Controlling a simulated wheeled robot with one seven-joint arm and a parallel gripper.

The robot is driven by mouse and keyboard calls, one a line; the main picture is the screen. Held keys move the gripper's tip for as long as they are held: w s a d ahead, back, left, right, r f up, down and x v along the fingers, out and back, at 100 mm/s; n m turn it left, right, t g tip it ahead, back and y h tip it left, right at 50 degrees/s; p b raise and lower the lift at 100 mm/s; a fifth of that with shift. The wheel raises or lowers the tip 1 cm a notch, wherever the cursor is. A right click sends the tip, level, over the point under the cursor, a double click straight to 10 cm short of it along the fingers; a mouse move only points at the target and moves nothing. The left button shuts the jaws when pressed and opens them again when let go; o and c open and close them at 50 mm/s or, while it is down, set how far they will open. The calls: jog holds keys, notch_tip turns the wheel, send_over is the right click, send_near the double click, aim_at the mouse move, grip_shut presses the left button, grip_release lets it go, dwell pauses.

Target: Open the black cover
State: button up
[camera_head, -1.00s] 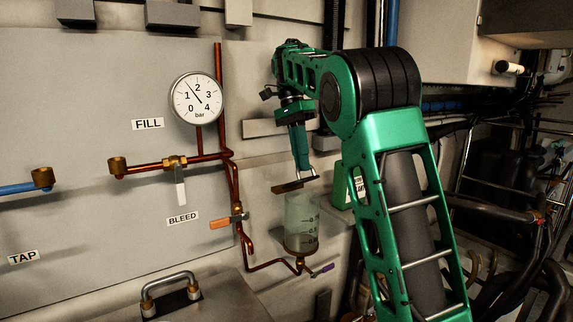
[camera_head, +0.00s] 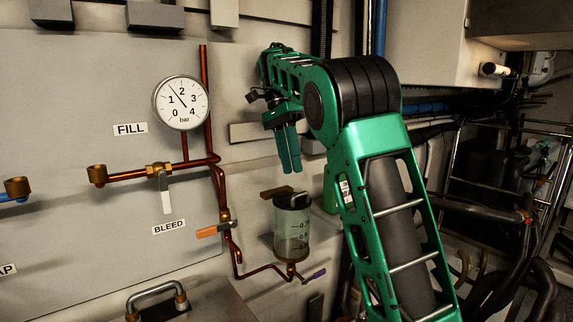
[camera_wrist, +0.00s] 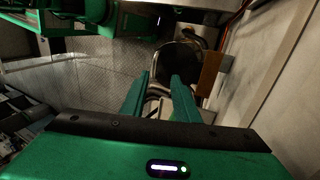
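The black cover (camera_head: 292,200) sits on top of the clear cylindrical container (camera_head: 291,240), with a small light handle on it. In the wrist view the cover is a dark round shape (camera_wrist: 178,64) beyond the fingertips. My gripper (camera_head: 291,171) hangs above the cover, fingers pointing down, with a visible gap below the tips. In the wrist view my gripper's (camera_wrist: 161,77) two green fingers stand apart with nothing between them. The cover's handle is hard to make out in the wrist view.
A brown bracket (camera_head: 277,192) sits beside the cover, on the wall side. Copper pipes (camera_head: 222,200), an orange-handled valve (camera_head: 215,230) and a purple-handled valve (camera_head: 314,277) are near the container. A pressure gauge (camera_head: 181,102) is further left. Dark hoses crowd the right side.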

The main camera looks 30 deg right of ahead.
jog(key=s+d+f+n+t, duration=0.1)
jog(key=s+d+f+n, duration=0.1)
jog(key=s+f, duration=0.3)
jog(key=s+d+f+n+t, duration=0.1)
jog(key=s+f, duration=0.4)
jog(key=s, duration=0.8)
jog(key=s+d+f+n+t+y, duration=0.1)
jog(key=s+d+f+n, duration=0.3)
jog(key=s, duration=0.5)
jog(key=shift+s+f, duration=0.15)
jog(key=shift+f, duration=0.3)
jog(key=s+f+n, duration=0.1)
jog(key=s+f, duration=0.1)
jog(key=s+a+f+n, duration=0.1)
jog(key=s+f, duration=0.1)
jog(key=s, duration=0.1)
jog(key=s+f, duration=0.3)
jog(key=shift+s+a+n+t, duration=0.15)
jog(key=shift+n+t, duration=0.25)
jog(key=shift+c, duration=0.9)
jog(key=shift+s+f, duration=0.15)
jog(key=shift+f, duration=0.1)
grip_shut()
